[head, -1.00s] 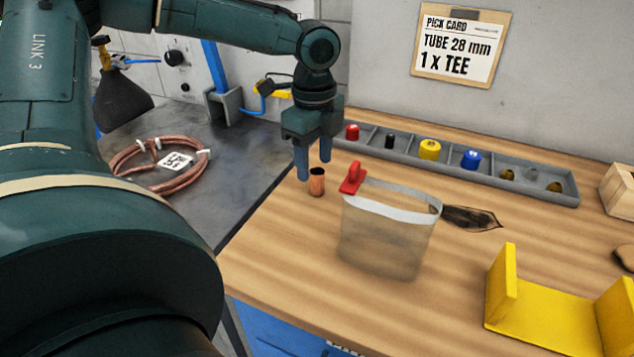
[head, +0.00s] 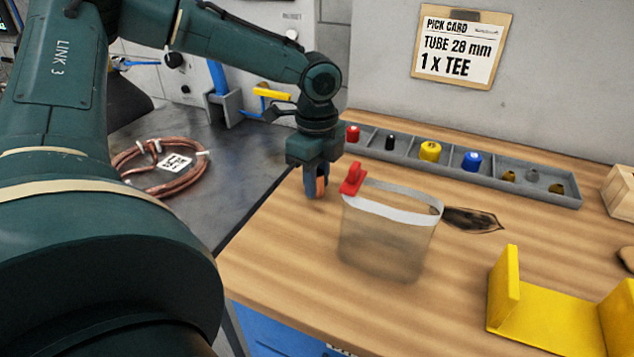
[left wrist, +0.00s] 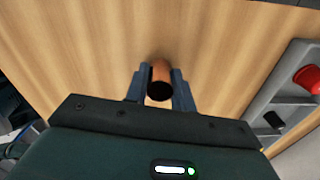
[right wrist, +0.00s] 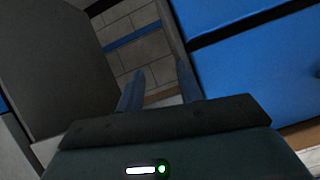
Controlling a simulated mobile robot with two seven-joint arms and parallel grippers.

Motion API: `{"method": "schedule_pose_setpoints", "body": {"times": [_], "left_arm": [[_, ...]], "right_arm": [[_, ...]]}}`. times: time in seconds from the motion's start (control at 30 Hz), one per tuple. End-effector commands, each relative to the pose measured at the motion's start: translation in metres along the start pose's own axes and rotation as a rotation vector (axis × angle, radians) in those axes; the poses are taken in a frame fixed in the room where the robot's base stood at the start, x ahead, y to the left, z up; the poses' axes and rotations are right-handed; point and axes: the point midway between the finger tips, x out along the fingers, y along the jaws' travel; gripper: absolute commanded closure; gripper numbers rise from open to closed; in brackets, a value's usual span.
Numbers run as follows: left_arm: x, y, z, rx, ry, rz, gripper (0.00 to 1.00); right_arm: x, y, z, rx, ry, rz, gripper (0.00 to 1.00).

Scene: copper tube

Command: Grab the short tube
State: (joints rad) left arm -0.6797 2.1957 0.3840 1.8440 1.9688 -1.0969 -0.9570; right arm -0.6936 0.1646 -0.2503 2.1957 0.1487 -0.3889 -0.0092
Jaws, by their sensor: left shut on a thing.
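The short copper tube (head: 321,186) stands upright on the wooden bench, left of the clear bag. My left gripper (head: 316,184) points down around it, with its blue fingers shut on the tube's sides and hiding part of it. In the left wrist view the tube (left wrist: 160,82) sits between the two fingers (left wrist: 159,88), its dark open end towards the camera. My right gripper (right wrist: 160,92) shows only in the right wrist view, its fingers apart with nothing between them.
A clear bag (head: 385,240) with a red clip (head: 352,179) stands just right of the tube. Behind is a grey tray (head: 400,153) of coloured caps. A yellow bracket (head: 545,315) is at front right. A copper coil (head: 165,165) lies on the grey surface at left.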

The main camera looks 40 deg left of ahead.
Motion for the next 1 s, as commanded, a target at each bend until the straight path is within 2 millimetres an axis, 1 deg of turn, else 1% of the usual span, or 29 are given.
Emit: {"method": "schedule_pose_setpoints", "body": {"times": [0.03, 0.17, 0.37, 0.47, 0.57, 0.8, 0.9, 1.0], "left_arm": [[0.000, 0.000, 0.000, 0.000, 0.000, 0.000, 0.86], [0.000, 0.000, 0.000, 0.000, 0.000, 0.000, 0.97], [-0.001, 0.000, 0.000, 0.000, 0.000, -0.001, 0.98], [-0.006, -0.001, 0.000, -0.001, 0.001, -0.002, 0.98], [-0.021, -0.001, 0.000, -0.001, 0.001, -0.005, 0.98], [-0.070, -0.001, 0.000, -0.001, 0.001, -0.005, 0.98], [-0.086, -0.001, 0.000, -0.001, 0.000, -0.003, 0.98], [-0.096, -0.001, 0.000, -0.002, 0.000, -0.002, 0.98]], "right_arm": [[0.000, 0.000, 0.000, 0.000, 0.000, 0.000, 0.64], [0.000, 0.000, 0.000, 0.000, 0.000, 0.000, 0.64], [0.000, 0.000, 0.000, 0.000, 0.001, 0.000, 0.64], [-0.001, 0.000, -0.001, 0.000, 0.000, 0.000, 0.64], [-0.002, -0.001, -0.003, 0.000, -0.001, 0.000, 0.64], [-0.002, -0.001, -0.008, -0.010, -0.004, 0.002, 0.64], [-0.002, -0.001, -0.009, -0.015, -0.006, 0.003, 0.64], [-0.002, -0.001, -0.007, -0.019, -0.011, 0.005, 0.64]]}}
